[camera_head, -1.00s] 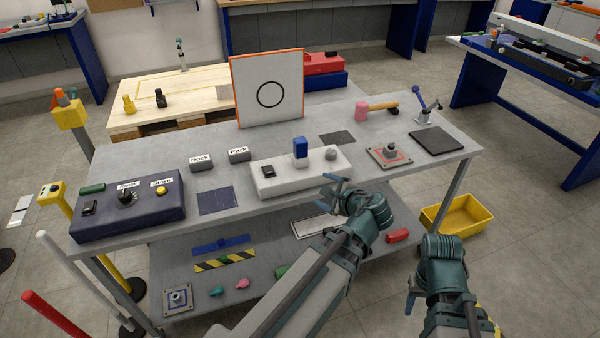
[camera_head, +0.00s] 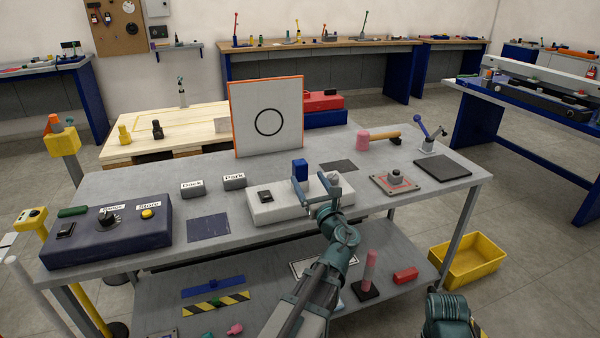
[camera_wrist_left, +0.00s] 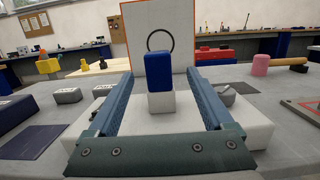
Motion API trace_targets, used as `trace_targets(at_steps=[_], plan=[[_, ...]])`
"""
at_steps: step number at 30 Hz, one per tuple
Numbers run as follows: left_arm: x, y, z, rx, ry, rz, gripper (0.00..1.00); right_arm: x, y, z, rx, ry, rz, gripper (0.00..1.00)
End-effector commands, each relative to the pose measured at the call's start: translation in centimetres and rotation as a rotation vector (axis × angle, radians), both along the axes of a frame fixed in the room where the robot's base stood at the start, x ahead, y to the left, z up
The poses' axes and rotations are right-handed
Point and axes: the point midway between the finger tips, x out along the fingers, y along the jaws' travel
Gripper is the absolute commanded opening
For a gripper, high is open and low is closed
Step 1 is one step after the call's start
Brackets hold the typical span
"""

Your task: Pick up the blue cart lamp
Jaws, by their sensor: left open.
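The blue cart lamp (camera_head: 300,169) is a small upright block with a blue top and a grey lower part, standing on a white console (camera_head: 262,211) on the grey table. It also shows in the left wrist view (camera_wrist_left: 159,76). My left gripper (camera_head: 317,184) is open at the console, its fingers pointing toward the lamp. In the left wrist view the lamp appears between the two fingers, with a gap on each side. I cannot tell whether the fingertips reach past it. Of my right arm only a link shows at the bottom right; its gripper is out of view.
A grey knob (camera_wrist_left: 226,95) is close to the right finger. An orange-edged white panel with a black circle (camera_head: 268,122) stands behind the lamp. Dock (camera_head: 193,189) and Park (camera_head: 234,182) blocks are left; a pink mallet (camera_head: 364,142) lies back right.

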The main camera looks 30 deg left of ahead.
Motion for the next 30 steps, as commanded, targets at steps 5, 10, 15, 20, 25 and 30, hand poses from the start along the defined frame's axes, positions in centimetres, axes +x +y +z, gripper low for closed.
trace_targets(at_steps=[5, 10, 15, 20, 25, 30], plan=[[2.3, 2.5, 0.5, 0.000, 0.000, 0.002, 0.85, 0.0, 0.0, 0.6, 0.000, 0.000, 0.000, 0.50], [3.0, 3.5, 0.7, -0.002, -0.001, 0.001, 0.85, 0.0, 0.0, 0.7, 0.000, 0.000, 0.000, 0.50], [3.1, 3.7, 0.7, -0.002, -0.001, 0.000, 0.85, 0.0, 0.0, 0.7, 0.000, 0.000, 0.000, 0.50], [3.5, 4.2, 0.6, -0.002, -0.001, 0.001, 0.85, 0.0, 0.0, 0.6, 0.000, 0.000, 0.000, 0.50], [4.9, 6.0, 0.5, -0.002, -0.001, 0.002, 0.85, 0.0, 0.0, 0.6, 0.000, 0.000, 0.000, 0.50], [6.3, 7.7, 0.9, -0.002, -0.001, 0.001, 0.85, 0.0, 0.0, 0.9, 0.000, 0.000, 0.000, 0.50]])
